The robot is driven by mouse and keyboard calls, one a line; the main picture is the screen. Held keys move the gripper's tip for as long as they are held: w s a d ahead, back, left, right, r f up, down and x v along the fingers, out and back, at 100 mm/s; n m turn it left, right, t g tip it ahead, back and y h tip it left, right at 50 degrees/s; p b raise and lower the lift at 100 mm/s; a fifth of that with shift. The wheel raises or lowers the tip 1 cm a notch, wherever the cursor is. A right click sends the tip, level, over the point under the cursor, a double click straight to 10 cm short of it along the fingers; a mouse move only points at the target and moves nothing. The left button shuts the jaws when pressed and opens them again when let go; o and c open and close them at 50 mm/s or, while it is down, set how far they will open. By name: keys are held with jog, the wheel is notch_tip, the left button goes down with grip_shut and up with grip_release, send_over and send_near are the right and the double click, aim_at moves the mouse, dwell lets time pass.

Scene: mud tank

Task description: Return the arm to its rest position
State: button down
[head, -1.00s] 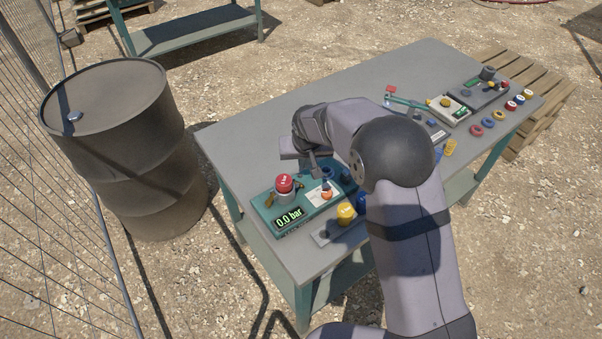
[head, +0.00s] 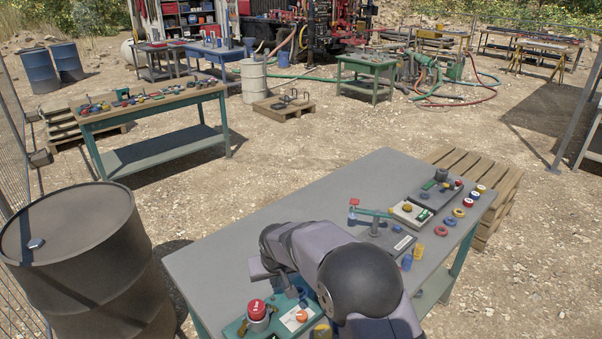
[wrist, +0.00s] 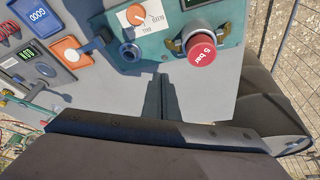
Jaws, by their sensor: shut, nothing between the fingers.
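My arm is bent over the grey work table (head: 240,240). My gripper (head: 262,270) points down near the table's left part, beside the teal panel (head: 236,328), and is partly hidden by my wrist. In the wrist view my gripper's fingers (wrist: 161,97) are together and empty, above bare grey tabletop. The teal panel there carries a red cap marked "5 bar" (wrist: 202,50), an orange knob (wrist: 135,14) on a white label and a dark blue round fitting (wrist: 129,52).
A dark drum (head: 75,265) stands left of the table. A scale-like device (head: 378,225), a grey box (head: 430,200) and several coloured rings (head: 450,221) lie at the table's right. A wooden pallet (head: 500,180) is behind. Bare tabletop lies behind my arm.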

jog(key=s+d+f+g, duration=0.1)
jog(key=s+d+f, duration=0.1)
jog(key=s, duration=0.4)
jog(key=s+d+f+n+g+h, duration=0.1)
jog(key=s+d+f+g, duration=0.1)
jog(key=s, duration=0.4)
jog(key=s+d+f+n+g+h, duration=0.1)
jog(key=s+d+f+g, duration=0.1)
jog(key=s, duration=0.4)
jog(key=shift+d+f, duration=0.35)
jog(key=shift+d, duration=0.35)
jog(key=shift+d+f, duration=0.35)
jog(key=shift+d, duration=0.3)
jog(key=s+d+r+m+g, duration=0.2)
jog(key=s+d+r, duration=0.3)
jog(key=s+d, duration=0.7)
jog(key=d+r+m+t+y, duration=0.1)
jog(key=d+r+m+t, duration=0.1)
jog(key=d+r+m, duration=0.1)
notch_tip(320, 180, up, 2)
jog(key=shift+w+d+m+t, duration=0.3)
jog(key=shift+w+d+t, duration=0.1)
jog(key=shift+d, duration=0.1)
